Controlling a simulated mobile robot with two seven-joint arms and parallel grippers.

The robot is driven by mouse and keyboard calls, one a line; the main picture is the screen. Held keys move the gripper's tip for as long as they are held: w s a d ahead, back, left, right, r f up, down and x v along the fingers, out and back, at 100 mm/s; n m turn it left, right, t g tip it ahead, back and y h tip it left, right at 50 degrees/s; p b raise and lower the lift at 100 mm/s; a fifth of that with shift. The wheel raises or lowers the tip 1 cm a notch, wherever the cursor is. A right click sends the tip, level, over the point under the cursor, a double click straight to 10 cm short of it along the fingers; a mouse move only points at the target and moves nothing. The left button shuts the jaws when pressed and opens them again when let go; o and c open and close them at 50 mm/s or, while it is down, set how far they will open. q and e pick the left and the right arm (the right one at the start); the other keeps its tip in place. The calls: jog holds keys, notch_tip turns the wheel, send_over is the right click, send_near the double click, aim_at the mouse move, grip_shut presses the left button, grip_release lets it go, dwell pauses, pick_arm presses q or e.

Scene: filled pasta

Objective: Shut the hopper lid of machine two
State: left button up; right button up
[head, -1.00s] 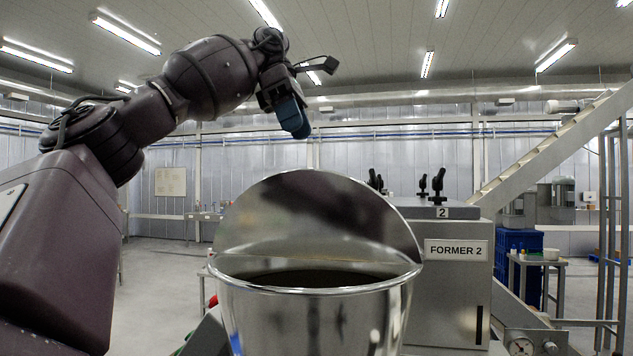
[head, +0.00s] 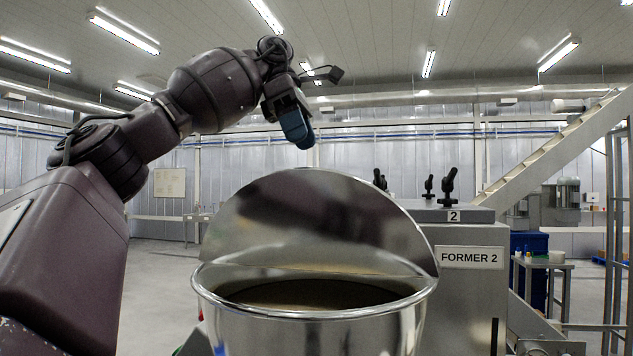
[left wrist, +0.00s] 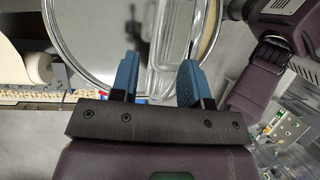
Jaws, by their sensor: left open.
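The hopper (head: 318,325) is a round shiny metal bowl in front of me in the head view, with dark contents inside. Its round polished lid (head: 320,215) stands raised, tilted up from the far side of the rim, so the hopper is open. Behind it is the machine body labelled FORMER 2 (head: 470,258). My left gripper (head: 300,130) hangs in the air above the lid, apart from it, fingers pointing down. In the left wrist view its two blue fingers (left wrist: 158,78) are apart and empty, with the shiny round lid (left wrist: 90,40) beyond them. My right gripper is not seen.
Black clamp handles (head: 447,186) stand on top of the machine. A blue crate (head: 528,265) and a small table (head: 545,262) stand behind right. The floor at left is clear.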

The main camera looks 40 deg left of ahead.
aim_at(316, 181)
pick_arm(q)
jog(key=x, duration=0.3)
jog(key=shift+s+d+f, duration=0.1)
jog(key=shift+f, duration=0.25)
jog(key=b+x, duration=0.2)
jog(key=x, duration=0.1)
jog(key=shift+b, duration=0.3)
jog(key=shift+x, duration=1.15)
grip_shut()
